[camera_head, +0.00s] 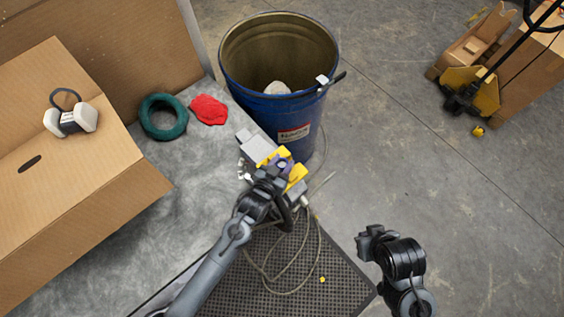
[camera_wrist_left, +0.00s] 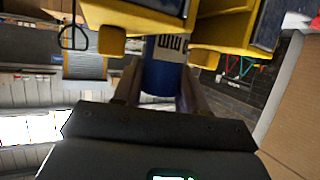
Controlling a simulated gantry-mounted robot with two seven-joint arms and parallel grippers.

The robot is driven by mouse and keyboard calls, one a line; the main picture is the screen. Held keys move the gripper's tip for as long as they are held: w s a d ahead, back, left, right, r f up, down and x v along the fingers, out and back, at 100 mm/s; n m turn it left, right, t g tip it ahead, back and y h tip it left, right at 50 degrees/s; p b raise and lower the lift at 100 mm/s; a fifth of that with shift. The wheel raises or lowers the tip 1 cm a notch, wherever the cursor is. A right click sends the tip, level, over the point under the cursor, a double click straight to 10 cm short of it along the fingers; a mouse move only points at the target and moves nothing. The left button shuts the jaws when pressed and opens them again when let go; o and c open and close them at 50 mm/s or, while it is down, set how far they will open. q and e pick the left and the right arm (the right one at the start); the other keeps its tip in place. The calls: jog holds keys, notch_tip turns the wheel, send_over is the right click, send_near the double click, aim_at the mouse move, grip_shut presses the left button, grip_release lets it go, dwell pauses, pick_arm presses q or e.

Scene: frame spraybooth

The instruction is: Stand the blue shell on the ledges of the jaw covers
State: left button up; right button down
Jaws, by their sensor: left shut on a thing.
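The blue shell (camera_wrist_left: 163,68) is a blue cylinder with a pale, dark-lettered label. In the left wrist view it sits between the two fingers of my left gripper (camera_wrist_left: 161,92), which is shut on it. In the head view my left gripper (camera_head: 280,172) is over the vise, and only a small dark blue top of the shell (camera_head: 284,163) shows. Yellow jaw covers (camera_head: 297,176) lie on both sides of it; they also show in the left wrist view (camera_wrist_left: 140,18), close to the shell. I cannot tell whether the shell touches their ledges. My right gripper (camera_head: 368,243) is off to the right, apart from the vise.
A blue drum (camera_head: 262,110) stands just behind the vise. A green ring (camera_head: 163,117) and red cloth (camera_head: 209,109) lie on the grey bench (camera_head: 205,150). A cardboard box (camera_head: 95,165) holds a respirator (camera_head: 70,119) on top. Cables (camera_head: 290,270) lie over the black mat.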

pick_arm(q)
jog(key=o, duration=1.2)
jog(key=shift+s+a, duration=0.1)
jog(key=shift+a, duration=0.05)
jog(key=shift+s+a+r, duration=0.15)
jog(key=shift+s, duration=0.15)
jog(key=shift+b+v, duration=0.65)
jog(key=shift+v, duration=4.3)
jog(key=shift+s+d, duration=0.1)
jog(key=shift+d, duration=0.15)
